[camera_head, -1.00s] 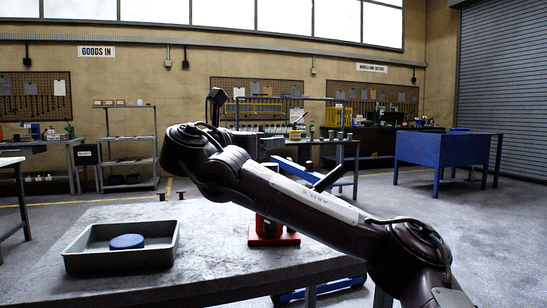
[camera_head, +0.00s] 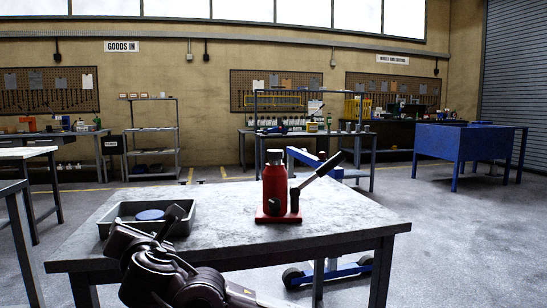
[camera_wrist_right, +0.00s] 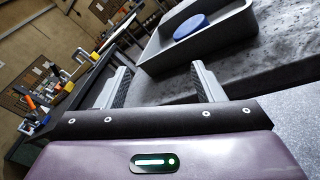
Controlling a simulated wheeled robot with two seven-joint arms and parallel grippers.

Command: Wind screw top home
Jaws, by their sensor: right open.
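A red bottle jack (camera_head: 275,190) stands upright on the grey table, with a dark lever (camera_head: 321,170) slanting up to its right. Its grey screw top (camera_head: 275,157) sits at the top of the body; how far it is wound in is too small to tell. My right gripper (camera_wrist_right: 157,76) is open and empty in the right wrist view, with the grey tray beyond its fingers. In the head view my right arm is low at the table's front-left edge, left of the jack and apart from it. My left gripper is not in view.
A grey tray (camera_head: 183,228) holding a blue disc (camera_head: 150,215) sits on the left of the table (camera_head: 335,220). The table is clear right of the jack. A blue trolley jack (camera_head: 340,271) is on the floor behind. Benches and shelves line the wall.

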